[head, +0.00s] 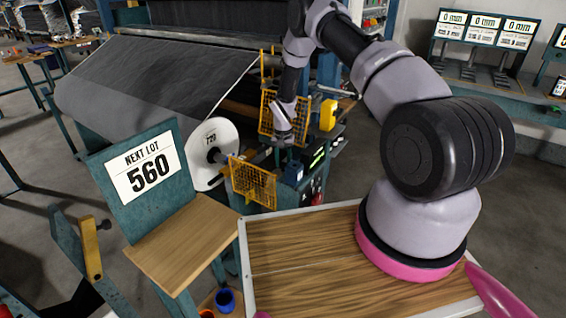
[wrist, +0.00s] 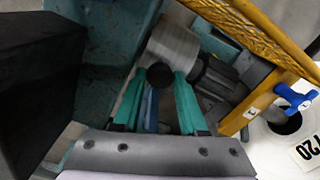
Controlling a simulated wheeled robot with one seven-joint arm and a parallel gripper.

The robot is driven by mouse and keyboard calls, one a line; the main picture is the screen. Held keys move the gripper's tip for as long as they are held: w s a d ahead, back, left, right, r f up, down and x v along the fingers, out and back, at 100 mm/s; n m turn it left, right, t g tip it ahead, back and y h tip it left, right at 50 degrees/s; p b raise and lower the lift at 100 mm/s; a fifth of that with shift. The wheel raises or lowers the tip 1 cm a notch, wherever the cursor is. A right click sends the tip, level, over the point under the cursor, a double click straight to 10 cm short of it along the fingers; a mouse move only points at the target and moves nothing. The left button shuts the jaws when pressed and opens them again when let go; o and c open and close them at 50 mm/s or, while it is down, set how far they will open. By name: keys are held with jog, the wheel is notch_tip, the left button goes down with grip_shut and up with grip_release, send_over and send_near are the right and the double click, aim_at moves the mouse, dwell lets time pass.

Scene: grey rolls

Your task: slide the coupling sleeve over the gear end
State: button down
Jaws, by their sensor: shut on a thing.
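In the wrist view my gripper (wrist: 159,82) has its two teal fingers either side of a dark round knob (wrist: 160,76), shut on it. A narrow blue strip shows between the fingers below the knob. I cannot tell whether these two touch or overlap. In the head view my gripper (head: 284,142) is at the machine beside the roll's end; the grip is too small to make out there.
A yellow mesh guard (head: 252,183) stands in front of the gripper and another (head: 283,117) behind it. A white disc marked 720 (head: 212,135) caps the grey roll (head: 150,85) to the left. A blue-handled part (wrist: 295,98) and yellow frame are close on the right in the wrist view.

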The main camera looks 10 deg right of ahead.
jog(key=w+a, duration=0.5)
dwell(0.3)
jog(key=shift+w+a+r, duration=0.15)
jog(key=c, duration=0.7)
grip_release()
jog(key=shift+c, duration=0.2)
notch_tip(320, 180, up, 11)
jog(key=shift+f, duration=0.2)
